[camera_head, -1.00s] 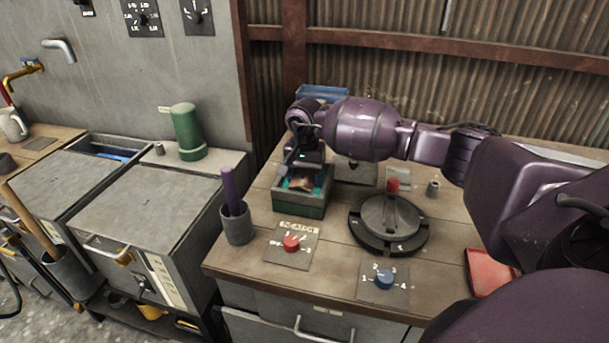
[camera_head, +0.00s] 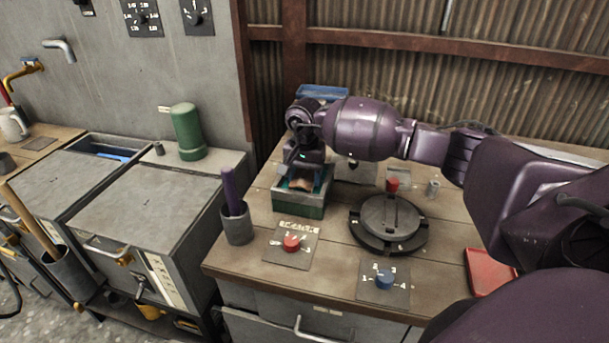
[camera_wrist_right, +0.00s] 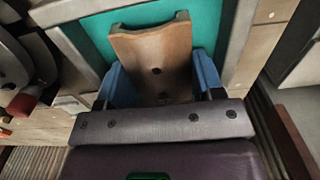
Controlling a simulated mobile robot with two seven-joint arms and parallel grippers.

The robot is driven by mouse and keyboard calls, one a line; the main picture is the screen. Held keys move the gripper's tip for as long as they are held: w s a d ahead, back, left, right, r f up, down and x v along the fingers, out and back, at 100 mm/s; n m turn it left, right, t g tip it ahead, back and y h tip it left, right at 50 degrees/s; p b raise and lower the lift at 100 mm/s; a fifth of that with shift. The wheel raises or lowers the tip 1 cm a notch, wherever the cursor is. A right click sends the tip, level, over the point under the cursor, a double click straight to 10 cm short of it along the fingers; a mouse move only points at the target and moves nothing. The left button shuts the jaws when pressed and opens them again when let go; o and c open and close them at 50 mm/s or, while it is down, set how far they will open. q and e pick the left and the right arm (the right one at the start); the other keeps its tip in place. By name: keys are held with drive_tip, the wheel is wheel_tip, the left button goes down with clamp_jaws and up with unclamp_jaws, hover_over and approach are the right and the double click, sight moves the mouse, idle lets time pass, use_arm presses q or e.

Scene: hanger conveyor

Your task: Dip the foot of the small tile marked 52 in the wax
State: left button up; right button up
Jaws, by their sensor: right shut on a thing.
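A small brown tile (camera_wrist_right: 155,62) with a curved upper edge is held between the blue finger pads of my right gripper (camera_wrist_right: 162,82). In the head view the tile (camera_head: 301,184) shows just below the right gripper (camera_head: 304,168), at the mouth of a green box (camera_head: 297,211) with a grey rim. The teal wax (camera_wrist_right: 205,22) fills the box's inside and lies behind the tile in the wrist view. Whether the tile's foot touches the wax cannot be told. My left gripper is out of view.
A round dark turntable (camera_head: 390,224) stands right of the box. A grey cup (camera_head: 237,226) with a purple rod is at the left bench edge. Panels with a red knob (camera_head: 291,243) and a blue knob (camera_head: 384,279) are in front. A red tray (camera_head: 488,271) lies right.

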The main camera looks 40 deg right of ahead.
drive_tip(key=shift+r, duration=0.65)
drive_tip(key=shift+r+p, duration=0.3)
drive_tip(key=shift+r, duration=0.55)
idle(0.6)
drive_tip(key=shift+r+p, duration=0.55)
drive_tip(key=shift+r, duration=1.85)
drive_tip(key=shift+r+p, duration=0.1)
drive_tip(key=shift+p, duration=0.2)
